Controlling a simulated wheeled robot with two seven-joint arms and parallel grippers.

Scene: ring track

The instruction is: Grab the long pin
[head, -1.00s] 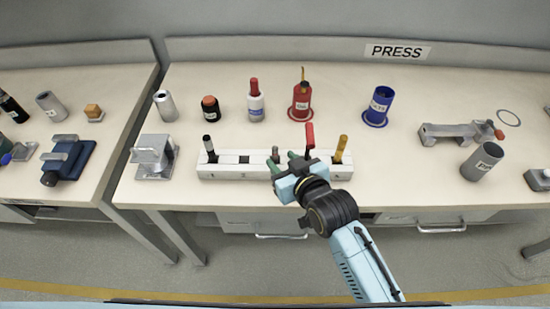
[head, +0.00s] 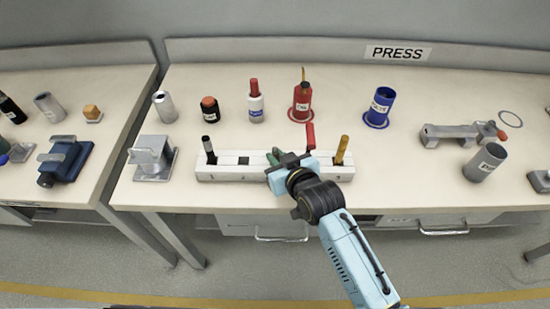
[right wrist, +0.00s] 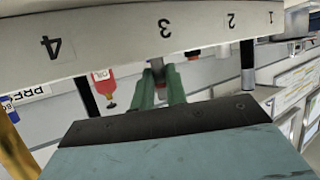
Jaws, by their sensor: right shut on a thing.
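A white rack (head: 225,176) with numbered slots stands near the bench's front edge. My right gripper (head: 276,155) is over its middle, coming from the front. In the right wrist view, its green fingers (right wrist: 160,88) are closed around a small grey piece (right wrist: 157,65) in front of the rack face by number 3. That piece appears to be the grey pin; its length is hidden by the fingers and rack. A black-handled tool (head: 209,150), a red-handled tool (head: 310,136) and a yellow-handled tool (head: 341,150) stand in other slots. My left gripper is not in view.
A grey block (head: 153,157) is left. A grey fixture (head: 455,133) and grey cup (head: 484,162) are right. Bench is clear between.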

